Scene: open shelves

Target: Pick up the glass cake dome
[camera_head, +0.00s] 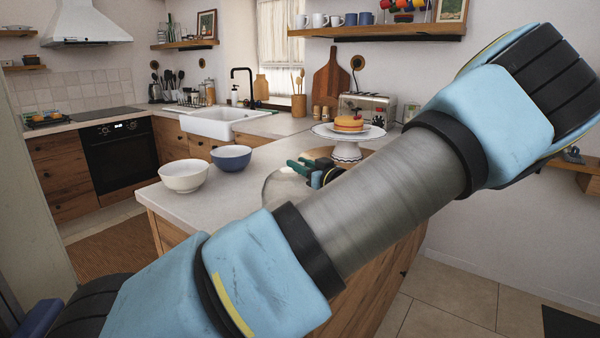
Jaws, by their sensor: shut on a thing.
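The glass cake dome (284,188) is clear and shows only in part at the counter's near side, just left of my arm. My gripper (299,167), with dark green fingers, is at the top of the dome and shut on it. My arm link hides the dome's lower right part, so I cannot tell whether its rim touches the counter. A cake (349,123) stands uncovered on a white cake stand (347,150) behind and to the right of my gripper.
A white bowl (184,178) and a blue bowl (231,160) stand on the counter (215,203) left of the dome. A toaster (368,106) and a wooden cutting board (331,84) are behind the cake stand. My arm crosses the view and hides the counter's right part.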

